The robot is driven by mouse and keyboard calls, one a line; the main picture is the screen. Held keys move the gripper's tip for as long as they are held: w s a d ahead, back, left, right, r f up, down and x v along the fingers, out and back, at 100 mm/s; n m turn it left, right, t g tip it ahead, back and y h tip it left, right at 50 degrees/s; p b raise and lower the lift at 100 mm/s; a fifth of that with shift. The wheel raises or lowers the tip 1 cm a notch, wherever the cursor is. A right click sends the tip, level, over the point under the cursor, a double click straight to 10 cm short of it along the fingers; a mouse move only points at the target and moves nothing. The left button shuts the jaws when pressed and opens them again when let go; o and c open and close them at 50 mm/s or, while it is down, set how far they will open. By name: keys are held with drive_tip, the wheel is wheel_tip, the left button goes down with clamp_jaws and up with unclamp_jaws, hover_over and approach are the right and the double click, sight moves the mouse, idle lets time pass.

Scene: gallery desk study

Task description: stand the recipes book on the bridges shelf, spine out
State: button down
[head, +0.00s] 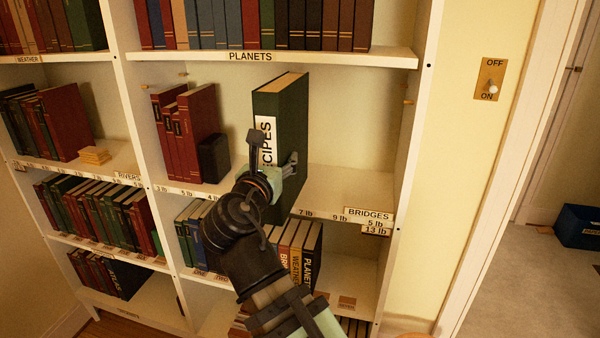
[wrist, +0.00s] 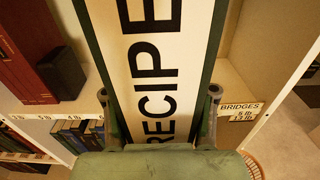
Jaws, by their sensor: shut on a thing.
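The recipes book (head: 283,108) is dark green with a white spine label, and it is upright. Its spine faces out toward me, and its label (wrist: 158,60) fills the middle of the wrist view. My gripper (head: 280,172) is shut on the book low on its sides, with one finger on each side in the wrist view (wrist: 160,118). The bridges shelf (head: 345,190) has a "BRIDGES" tag (head: 368,214) at its right front edge. The book is at this shelf's front; my arm hides part of its lower end, and I cannot tell whether it rests on the board.
Red books (head: 187,135) and a dark block (head: 214,158) stand left of the recipes book. The shelf is bare to its right, up to the side wall. The planets shelf (head: 330,58) is close above. More books (head: 297,250) stand on the shelf below.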

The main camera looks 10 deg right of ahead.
drive_tip(key=p+x, duration=0.7)
drive_tip(key=x, duration=1.3)
wheel_tip(320, 180, down, 7)
drive_tip(key=shift+s+p, duration=0.15)
drive_tip(key=shift+p, duration=0.2)
drive_tip(key=shift+d, duration=0.1)
drive_tip(key=shift+c, duration=1.2)
unclamp_jaws()
drive_tip(key=shift+f, duration=0.1)
drive_tip(key=shift+s, duration=0.15)
